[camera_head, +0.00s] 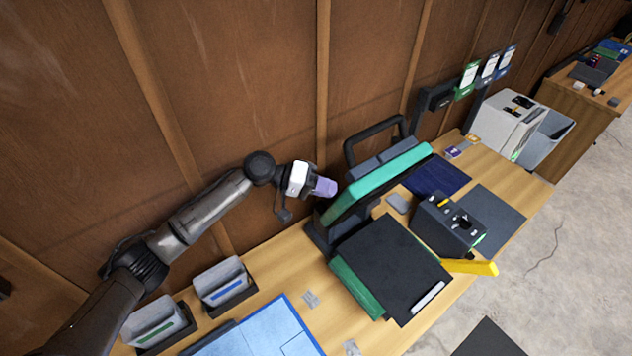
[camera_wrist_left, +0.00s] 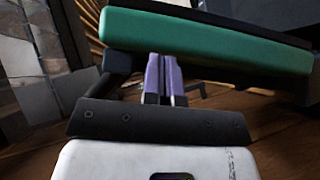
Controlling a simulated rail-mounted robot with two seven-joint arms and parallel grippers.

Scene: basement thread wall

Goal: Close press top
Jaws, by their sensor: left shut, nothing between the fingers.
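The press stands on the wooden bench. Its green-edged top (camera_head: 378,181) is raised and tilted open over the black lower bed (camera_head: 392,264). A black handle (camera_head: 374,136) rises behind the top. My left gripper (camera_head: 331,187) is beside the left edge of the raised top, with its lilac fingers shut and empty. In the left wrist view the shut fingers (camera_wrist_left: 163,76) point at the green top (camera_wrist_left: 205,46), which crosses in front of them. I cannot tell if they touch it. My right gripper is not in view.
Grey bins (camera_head: 222,281) and a blue mat (camera_head: 262,331) lie at the front left. The wooden wall (camera_head: 260,90) is close behind. A white machine (camera_head: 506,121) stands at the far right.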

